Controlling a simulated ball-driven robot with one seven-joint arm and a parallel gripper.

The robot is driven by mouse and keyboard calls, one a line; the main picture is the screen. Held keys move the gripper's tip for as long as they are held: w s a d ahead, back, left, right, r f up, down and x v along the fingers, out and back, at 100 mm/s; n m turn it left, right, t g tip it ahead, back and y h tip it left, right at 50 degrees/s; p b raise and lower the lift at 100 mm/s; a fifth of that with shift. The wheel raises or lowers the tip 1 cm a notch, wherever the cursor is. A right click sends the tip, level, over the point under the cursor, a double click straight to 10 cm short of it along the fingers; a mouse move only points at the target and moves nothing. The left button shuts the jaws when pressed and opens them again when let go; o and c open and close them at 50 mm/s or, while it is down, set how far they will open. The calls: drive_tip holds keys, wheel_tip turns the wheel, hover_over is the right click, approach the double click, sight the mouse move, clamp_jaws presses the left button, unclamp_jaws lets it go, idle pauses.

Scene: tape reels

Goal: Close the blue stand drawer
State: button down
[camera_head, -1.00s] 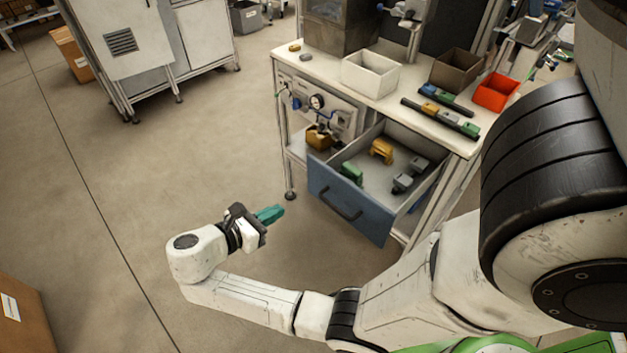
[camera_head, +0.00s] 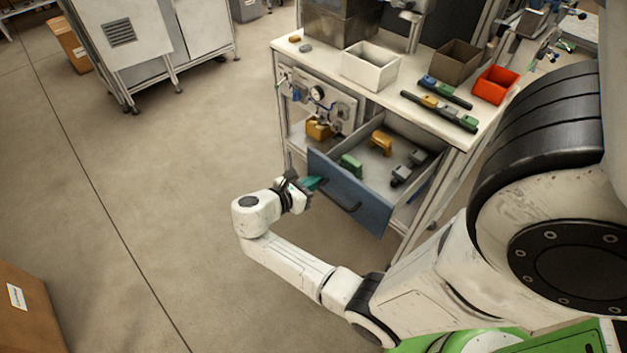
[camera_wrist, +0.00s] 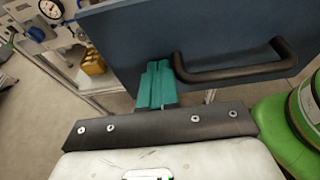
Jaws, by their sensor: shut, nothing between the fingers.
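The blue stand drawer (camera_head: 366,208) is pulled out from the workbench. Its front panel also fills the upper part of the wrist view (camera_wrist: 135,40). A black bar handle (camera_head: 341,196) runs across the panel and shows large in the wrist view (camera_wrist: 235,72). My gripper (camera_head: 314,184) has teal fingers, which are shut and empty. In the wrist view the fingertips (camera_wrist: 155,70) are at the panel, just left of the handle's left end. I cannot tell whether they touch it.
Inside the drawer lie a yellow part (camera_head: 381,142), a green part (camera_head: 350,165) and grey parts (camera_head: 408,168). The bench top (camera_head: 385,103) holds a white bin (camera_head: 370,68), a brown bin (camera_head: 456,64) and a red bin (camera_head: 495,86).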

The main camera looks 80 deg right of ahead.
sight(376, 133)
drive_tip(key=shift+d, duration=0.1)
idle(0.3)
drive_tip(key=s+d, duration=0.4)
drive_tip(key=d, duration=0.3)
drive_tip(key=s+d+b, duration=0.1)
drive_tip(key=s+d, duration=0.4)
drive_tip(key=d, duration=0.3)
drive_tip(key=s+d+b, duration=0.1)
drive_tip(key=s+d, duration=0.4)
drive_tip(key=d, duration=0.3)
drive_tip(key=shift+s+d+f, duration=0.1)
drive_tip(key=shift+s+d, duration=0.1)
drive_tip(key=shift+s, duration=0.05)
drive_tip(key=shift+s+d+b, duration=0.2)
drive_tip(key=shift+d+b, duration=0.15)
drive_tip(key=shift+b, duration=0.05)
drive_tip(key=shift+d, duration=0.1)
drive_tip(key=shift+s+r, duration=0.15)
drive_tip(key=shift+r, duration=0.05)
drive_tip(key=shift+w+a+p, duration=0.3)
drive_tip(key=shift+a+p, duration=0.05)
drive_tip(key=shift+a, duration=0.15)
drive_tip(key=v, duration=0.8)
drive_tip(key=f+v, duration=0.1)
drive_tip(key=v, duration=0.4)
drive_tip(key=shift+w+a+p, duration=0.15)
drive_tip(key=shift+w+p, duration=0.05)
drive_tip(key=shift+p, duration=0.2)
